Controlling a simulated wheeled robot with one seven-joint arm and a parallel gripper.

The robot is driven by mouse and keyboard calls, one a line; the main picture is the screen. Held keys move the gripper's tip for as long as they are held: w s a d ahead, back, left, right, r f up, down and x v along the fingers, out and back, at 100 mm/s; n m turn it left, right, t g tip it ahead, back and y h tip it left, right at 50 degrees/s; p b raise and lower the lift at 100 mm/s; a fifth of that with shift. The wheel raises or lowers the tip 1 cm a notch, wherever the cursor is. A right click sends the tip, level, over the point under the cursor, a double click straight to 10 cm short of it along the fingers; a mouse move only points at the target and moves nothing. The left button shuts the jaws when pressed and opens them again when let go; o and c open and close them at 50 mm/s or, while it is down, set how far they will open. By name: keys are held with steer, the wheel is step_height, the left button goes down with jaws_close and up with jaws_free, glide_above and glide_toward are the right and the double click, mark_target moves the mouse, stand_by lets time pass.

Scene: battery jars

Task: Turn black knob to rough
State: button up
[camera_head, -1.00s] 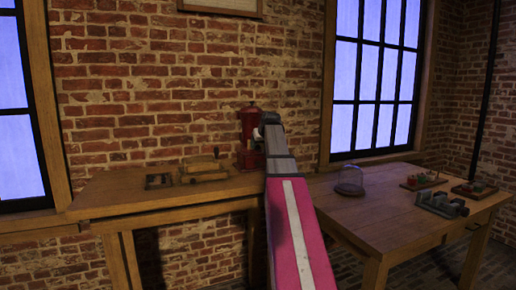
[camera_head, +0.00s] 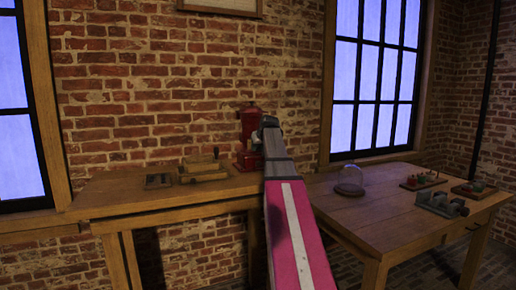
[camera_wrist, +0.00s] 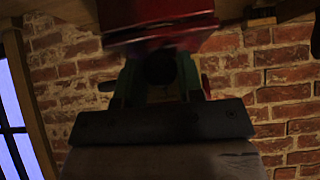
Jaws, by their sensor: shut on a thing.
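A red machine (camera_head: 249,128) stands on the left wooden table against the brick wall. My arm reaches up to its right side and hides part of it. In the wrist view the red body (camera_wrist: 155,28) is close, at the top of the picture. A dark round knob (camera_wrist: 160,70) sits just below it, in shadow. My gripper (camera_wrist: 160,72) has a finger on each side of this knob and is shut on it. The picture is too dark to read any marks or the knob's setting.
The left table (camera_head: 110,195) also holds a wooden block device (camera_head: 205,170) and a small dark tray (camera_head: 158,181). The right table (camera_head: 385,220) carries a glass dome (camera_head: 350,180), a grey clamp-like device (camera_head: 440,204) and small boards with parts.

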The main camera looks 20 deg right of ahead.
steer(key=shift+d+y, duration=0.1)
steer(key=shift+y, duration=0.2)
steer(key=m+y, duration=0.2)
steer(key=y, duration=0.1)
steer(key=shift+d+f+y, duration=0.1)
steer(key=shift+d+y, duration=0.1)
steer(key=shift+y, duration=0.1)
steer(key=m+t+y, duration=0.1)
steer(key=m+y, duration=0.2)
steer(key=y, duration=0.1)
steer(key=shift+d+f+y, duration=0.1)
steer(key=shift+f+y, duration=0.05)
steer(key=shift+y, duration=0.25)
steer(key=shift+m, duration=0.3)
steer(key=o, duration=0.9)
steer(key=v, duration=1)
steer(key=shift+s+d, duration=0.3)
